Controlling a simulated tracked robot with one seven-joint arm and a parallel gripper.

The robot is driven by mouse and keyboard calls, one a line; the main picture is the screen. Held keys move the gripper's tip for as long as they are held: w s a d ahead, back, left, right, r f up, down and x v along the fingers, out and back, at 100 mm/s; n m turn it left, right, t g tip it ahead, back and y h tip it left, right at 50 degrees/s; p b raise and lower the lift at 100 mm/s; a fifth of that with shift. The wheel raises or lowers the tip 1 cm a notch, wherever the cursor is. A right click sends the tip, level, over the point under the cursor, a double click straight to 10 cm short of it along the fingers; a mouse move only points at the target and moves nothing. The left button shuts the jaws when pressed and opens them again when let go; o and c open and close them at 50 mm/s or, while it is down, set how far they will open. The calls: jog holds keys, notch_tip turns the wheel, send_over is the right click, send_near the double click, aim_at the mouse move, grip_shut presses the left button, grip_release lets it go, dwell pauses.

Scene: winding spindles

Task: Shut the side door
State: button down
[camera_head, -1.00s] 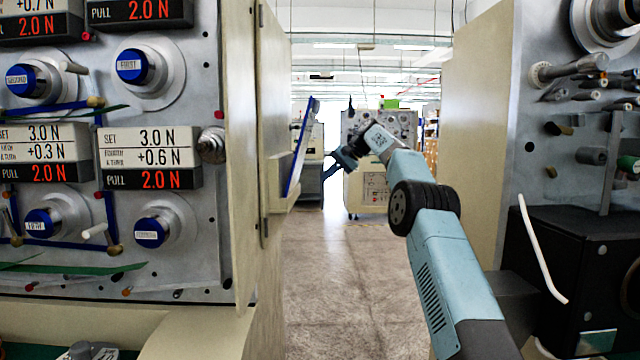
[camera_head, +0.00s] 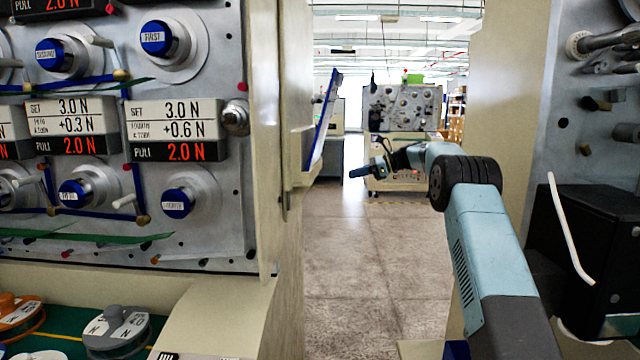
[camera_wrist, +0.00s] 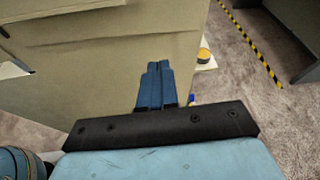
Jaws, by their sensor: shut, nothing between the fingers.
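A cream panel (camera_head: 293,110) with hinge hardware along its near edge forms the aisle side of the left machine; it looks like the side door. I see it nearly edge-on, so I cannot tell how far it stands open. A pocket with a blue board (camera_head: 324,118) sticks out from it. My gripper (camera_head: 353,172) is shut and empty in the aisle, right of the board and apart from it in the picture. In the wrist view my gripper's blue fingers (camera_wrist: 155,68) are together in front of a broad cream panel (camera_wrist: 110,50); contact cannot be told.
The left machine's front (camera_head: 190,100) carries knobs and displays. Another machine's cream side (camera_head: 500,110) and black box (camera_head: 600,240) stand at right. The aisle floor (camera_head: 350,270) between is clear. A further machine (camera_head: 403,110) stands ahead.

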jog(key=w+a+f+m, duration=0.1)
jog(key=w+a+f, duration=0.1)
jog(key=a, duration=1.1)
jog(key=shift+f, duration=0.8)
jog(key=shift+w, duration=0.15)
